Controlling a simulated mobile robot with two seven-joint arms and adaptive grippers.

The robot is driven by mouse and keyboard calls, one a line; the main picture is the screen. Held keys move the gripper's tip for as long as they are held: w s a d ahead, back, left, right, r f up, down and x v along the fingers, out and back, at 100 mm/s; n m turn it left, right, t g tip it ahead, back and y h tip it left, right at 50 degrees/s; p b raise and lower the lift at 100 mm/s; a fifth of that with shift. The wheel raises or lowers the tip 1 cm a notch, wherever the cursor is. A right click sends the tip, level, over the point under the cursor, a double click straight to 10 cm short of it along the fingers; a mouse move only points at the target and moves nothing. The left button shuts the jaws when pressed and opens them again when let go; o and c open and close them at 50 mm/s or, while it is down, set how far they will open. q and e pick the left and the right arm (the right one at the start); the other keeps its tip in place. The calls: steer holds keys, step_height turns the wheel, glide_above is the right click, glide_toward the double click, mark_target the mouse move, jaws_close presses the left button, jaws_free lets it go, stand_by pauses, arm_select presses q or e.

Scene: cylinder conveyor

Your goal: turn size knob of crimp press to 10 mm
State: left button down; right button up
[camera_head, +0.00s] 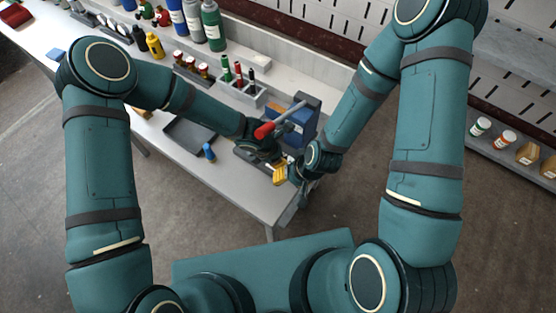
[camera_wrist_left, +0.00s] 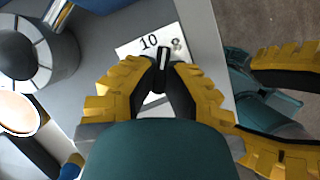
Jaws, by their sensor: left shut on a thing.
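The crimp press (camera_head: 291,127) stands at the near right end of the bench, with a blue body and a red-gripped lever. My left gripper (camera_wrist_left: 163,72) is shut on its small dark size knob (camera_wrist_left: 163,54), over a white dial plate (camera_wrist_left: 126,50). The knob's white line points up between the printed 10 and 8, and the rest of the scale is hidden by the fingers. In the head view the knob is hidden. My right gripper (camera_wrist_left: 262,108) is beside the left one, its yellow fingers spread apart with nothing visible between them.
A dark tray (camera_head: 190,137) and a blue-handled item (camera_head: 208,152) lie left of the press. A holder (camera_head: 240,92) with red and green-handled items stands behind. Bottles (camera_head: 213,27) line the back of the bench. A shelf with jars (camera_head: 480,126) is at the right.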

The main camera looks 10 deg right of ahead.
stand_by(0.4)
arm_select(q)
steer(key=c, duration=1)
jaws_free()
steer(key=shift+a+r, duration=0.2)
steer(key=shift+r, duration=0.25)
steer(key=shift+a+v, duration=0.2)
steer(key=shift+v, duration=1)
steer(key=s+a, duration=0.1)
steer(key=a, duration=0.2)
steer(key=s+a, duration=0.1)
steer(key=a, duration=0.3)
steer(key=s+a, duration=0.1)
steer(key=a, duration=0.3)
steer(key=shift+s+f, duration=0.1)
steer(key=shift+f, duration=0.1)
